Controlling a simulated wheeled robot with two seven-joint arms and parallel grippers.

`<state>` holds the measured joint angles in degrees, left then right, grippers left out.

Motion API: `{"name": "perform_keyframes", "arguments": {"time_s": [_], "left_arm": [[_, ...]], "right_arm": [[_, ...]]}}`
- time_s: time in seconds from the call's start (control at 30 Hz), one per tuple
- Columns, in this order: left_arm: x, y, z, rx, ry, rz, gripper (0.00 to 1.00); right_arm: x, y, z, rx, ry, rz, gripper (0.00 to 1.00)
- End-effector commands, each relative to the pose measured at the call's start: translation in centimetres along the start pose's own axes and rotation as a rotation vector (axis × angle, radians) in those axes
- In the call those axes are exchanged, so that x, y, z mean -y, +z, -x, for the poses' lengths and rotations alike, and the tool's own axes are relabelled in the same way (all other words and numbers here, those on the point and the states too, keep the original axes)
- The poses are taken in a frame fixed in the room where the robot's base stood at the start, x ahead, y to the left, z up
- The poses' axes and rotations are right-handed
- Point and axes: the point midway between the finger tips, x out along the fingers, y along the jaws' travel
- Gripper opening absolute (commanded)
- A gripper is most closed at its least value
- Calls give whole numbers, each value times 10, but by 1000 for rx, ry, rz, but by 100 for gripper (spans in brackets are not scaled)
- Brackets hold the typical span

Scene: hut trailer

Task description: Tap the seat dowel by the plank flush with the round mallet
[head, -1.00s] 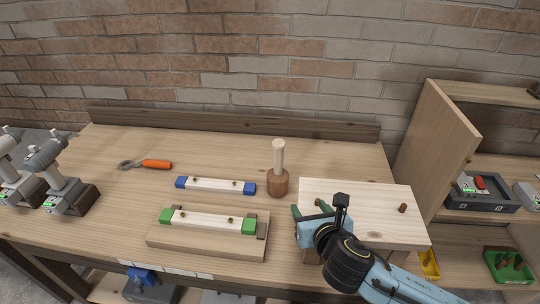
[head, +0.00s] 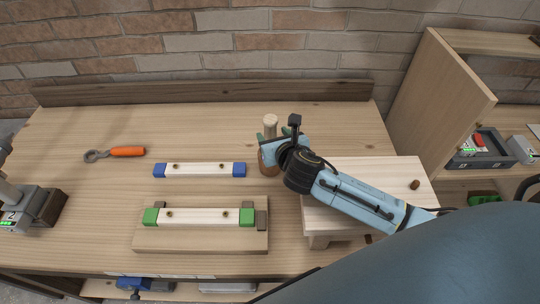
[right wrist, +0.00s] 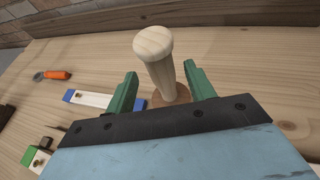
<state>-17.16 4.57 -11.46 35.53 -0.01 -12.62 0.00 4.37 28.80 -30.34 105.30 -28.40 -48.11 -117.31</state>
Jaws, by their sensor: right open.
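The round mallet stands upright on its brown head (head: 264,161), with its pale handle (head: 270,121) pointing up. It also shows in the right wrist view (right wrist: 158,62). My right gripper (head: 274,143) is open, its green fingers on either side of the handle with visible gaps, so it does not grip it. The pale seat (head: 335,213) stands at the right of the bench, partly under my right arm. One brown dowel (head: 415,184) sticks up from its right part; the seat's left part is partly covered by my arm, and no dowel shows there. My left gripper is not in view.
A white plank with blue ends (head: 200,170) lies left of the mallet. A white plank with green ends (head: 197,216) sits on a wooden block (head: 180,240) in front. An orange-handled tool (head: 127,151) lies farther left. A shelf panel (head: 440,105) rises at right.

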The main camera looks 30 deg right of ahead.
Motion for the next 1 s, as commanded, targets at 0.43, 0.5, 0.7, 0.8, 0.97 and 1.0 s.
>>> {"name": "perform_keyframes", "arguments": {"time_s": [0.43,0.5,0.7,0.8,0.97,1.0], "left_arm": [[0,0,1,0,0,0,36],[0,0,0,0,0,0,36],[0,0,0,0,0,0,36],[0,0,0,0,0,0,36],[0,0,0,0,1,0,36],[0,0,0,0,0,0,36]], "right_arm": [[1,-3,-43,-1,-1,-2,54],[1,-3,-50,0,0,-2,54],[1,-3,-56,-1,1,-1,54],[1,-3,-56,-1,1,-1,54],[1,-3,-56,-1,1,-1,40],[1,-4,-56,-1,0,-1,34]]}}
